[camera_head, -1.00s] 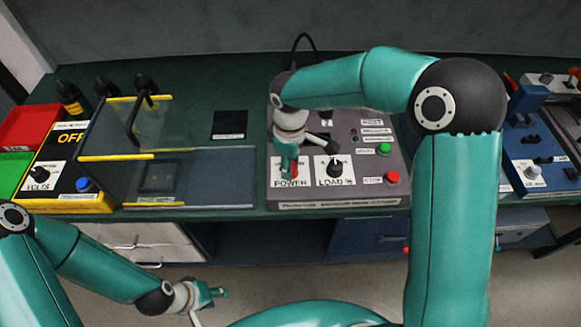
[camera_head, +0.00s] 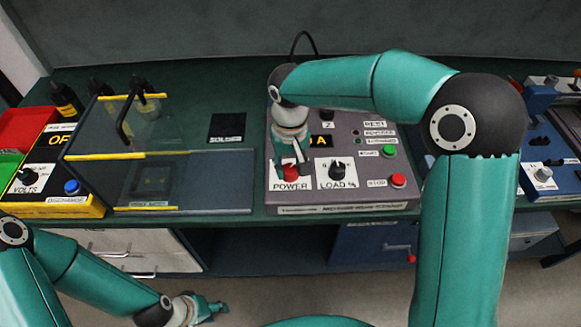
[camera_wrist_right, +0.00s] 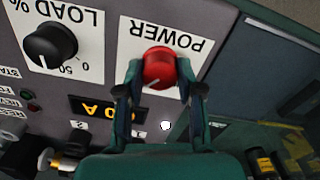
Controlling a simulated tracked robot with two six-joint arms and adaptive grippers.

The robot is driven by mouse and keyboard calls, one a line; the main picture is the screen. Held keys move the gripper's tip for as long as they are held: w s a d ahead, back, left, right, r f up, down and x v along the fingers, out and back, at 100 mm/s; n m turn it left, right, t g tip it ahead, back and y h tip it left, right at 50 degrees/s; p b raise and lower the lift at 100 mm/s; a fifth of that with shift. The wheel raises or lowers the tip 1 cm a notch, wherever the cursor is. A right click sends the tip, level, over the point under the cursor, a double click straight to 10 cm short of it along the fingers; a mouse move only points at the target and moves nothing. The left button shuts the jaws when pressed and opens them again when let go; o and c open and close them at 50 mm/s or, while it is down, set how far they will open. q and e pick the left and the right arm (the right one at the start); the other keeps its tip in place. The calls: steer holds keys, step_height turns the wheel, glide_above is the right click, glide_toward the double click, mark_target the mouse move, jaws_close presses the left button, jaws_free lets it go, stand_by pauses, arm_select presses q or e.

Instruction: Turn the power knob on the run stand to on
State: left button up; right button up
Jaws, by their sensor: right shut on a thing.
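The red power knob (camera_head: 290,173) sits on the front left of the grey run stand (camera_head: 350,200), above the POWER label.
The black load knob (camera_head: 337,170) is just right of the power knob. A green button (camera_head: 389,152) and a red button (camera_head: 398,181) are further right. An orange display (camera_wrist_right: 95,107) reads in amps. A clear guard box (camera_head: 150,130) stands to the left.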

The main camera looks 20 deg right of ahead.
mark_target(290, 168)
steer(key=shift+w+r+m, duration=0.1)
steer(key=shift+m, duration=0.4)
steer(key=o, duration=1.2)
steer(key=shift+c, duration=0.2)
step_height(290, 168, up, 12)
